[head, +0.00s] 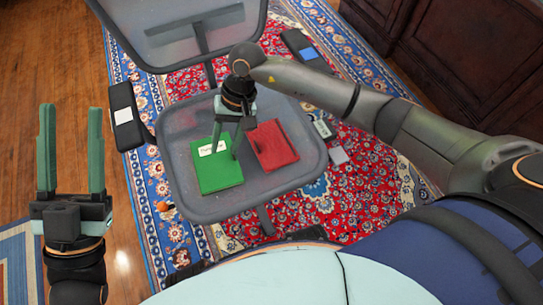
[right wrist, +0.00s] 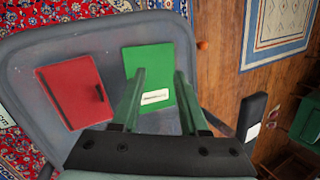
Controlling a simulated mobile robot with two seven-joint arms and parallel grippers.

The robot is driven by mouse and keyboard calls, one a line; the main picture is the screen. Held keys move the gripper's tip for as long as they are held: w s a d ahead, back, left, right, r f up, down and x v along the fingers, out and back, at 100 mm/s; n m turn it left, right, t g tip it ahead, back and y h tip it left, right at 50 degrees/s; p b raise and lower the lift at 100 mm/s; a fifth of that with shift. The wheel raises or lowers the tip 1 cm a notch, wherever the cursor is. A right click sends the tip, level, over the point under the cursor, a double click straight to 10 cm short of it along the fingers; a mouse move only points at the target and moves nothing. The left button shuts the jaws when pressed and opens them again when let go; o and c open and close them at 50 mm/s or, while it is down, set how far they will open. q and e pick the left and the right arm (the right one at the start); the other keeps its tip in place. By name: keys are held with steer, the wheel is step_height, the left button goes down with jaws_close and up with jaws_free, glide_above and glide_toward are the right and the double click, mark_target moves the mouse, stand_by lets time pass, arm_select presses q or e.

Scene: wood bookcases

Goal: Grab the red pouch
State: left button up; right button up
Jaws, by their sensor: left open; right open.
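The red pouch (head: 274,145) lies flat on the seat of a grey chair (head: 185,190). A green book-like item with a white label (head: 220,173) lies on the seat to its left. In the right wrist view the red pouch (right wrist: 75,92) is at the left and the green item (right wrist: 150,72) is nearer the fingers. My right gripper (head: 226,150) is open and empty, with its fingertips over the green item, left of the red pouch. It also shows in the right wrist view (right wrist: 158,85). My left gripper (head: 71,115) is open and empty, over the wooden floor at the left.
The chair's backrest (head: 180,30) rises at the top. A black case with a white label (head: 124,115) lies left of the seat, and another dark case (head: 304,50) lies behind it. A small orange object (head: 164,206) is on the rug. Dark wooden furniture (head: 460,50) stands at the upper right.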

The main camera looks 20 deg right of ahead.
steer(key=w+d+f+n+t+h+b, duration=0.1)
steer(key=w+d+f+n+h+b, duration=0.15)
steer(key=w+d+h, duration=0.4)
steer(key=y+b, duration=0.1)
steer(key=y, duration=0.1)
glide_above(257, 145)
steer(key=f, duration=0.4)
steer(key=shift+s+a+f, duration=0.35)
steer(key=shift+a+f, duration=0.05)
steer(key=shift+f+b, duration=0.3)
steer(key=shift+f, duration=0.3)
steer(key=f+b, duration=0.1)
steer(key=f, duration=0.2)
steer(key=f+b, duration=0.1)
steer(key=f, duration=0.1)
steer(key=shift+w+d+f+b, duration=0.1)
steer(key=shift+w+d+b, duration=0.2)
steer(key=shift+d, duration=0.05)
arm_select(q)
steer(key=f+h, duration=0.1)
steer(key=s+f+m+h, duration=0.1)
steer(key=f, duration=0.1)
steer(key=s+d+f+m+h, duration=0.1)
steer(key=f, duration=0.1)
steer(key=shift+s, duration=0.1)
arm_select(e)
jaws_close()
